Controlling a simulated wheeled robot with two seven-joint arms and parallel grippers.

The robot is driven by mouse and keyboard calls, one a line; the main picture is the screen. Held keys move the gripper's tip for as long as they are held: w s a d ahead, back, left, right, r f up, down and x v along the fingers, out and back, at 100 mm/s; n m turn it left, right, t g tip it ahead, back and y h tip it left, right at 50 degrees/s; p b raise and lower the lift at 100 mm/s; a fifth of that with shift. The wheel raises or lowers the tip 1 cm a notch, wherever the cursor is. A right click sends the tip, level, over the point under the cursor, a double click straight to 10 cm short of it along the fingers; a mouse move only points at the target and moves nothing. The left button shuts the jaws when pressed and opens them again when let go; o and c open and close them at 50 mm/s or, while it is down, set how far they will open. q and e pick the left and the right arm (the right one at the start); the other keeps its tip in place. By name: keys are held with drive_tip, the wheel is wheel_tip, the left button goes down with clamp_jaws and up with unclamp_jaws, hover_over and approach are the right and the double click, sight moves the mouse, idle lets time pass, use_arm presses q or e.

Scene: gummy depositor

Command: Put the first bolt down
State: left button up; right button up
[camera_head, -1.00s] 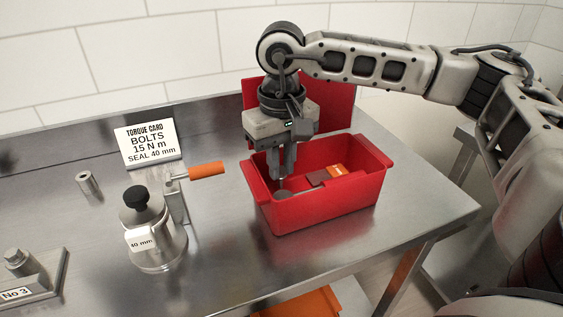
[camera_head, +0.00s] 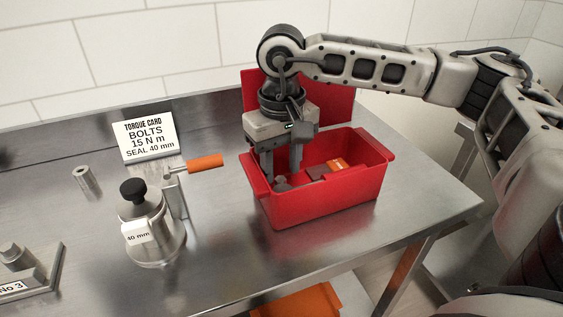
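A grey bolt (camera_head: 281,184) lies in the left part of the red bin (camera_head: 322,206), just below my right gripper (camera_head: 281,172). The two fingers of my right gripper are spread apart, reach down inside the bin's left end and hold nothing that I can see. The bolt is small and partly hidden by the bin's near wall, so its exact pose is unclear. My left gripper is out of view.
The bin also holds an orange item (camera_head: 337,165) and a brown one.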

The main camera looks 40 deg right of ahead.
sight(282, 180)
wheel_tip(282, 180, up, 13)
drive_tip(key=p, duration=0.1)
idle(0.6)
drive_tip(key=shift+r, duration=0.1)
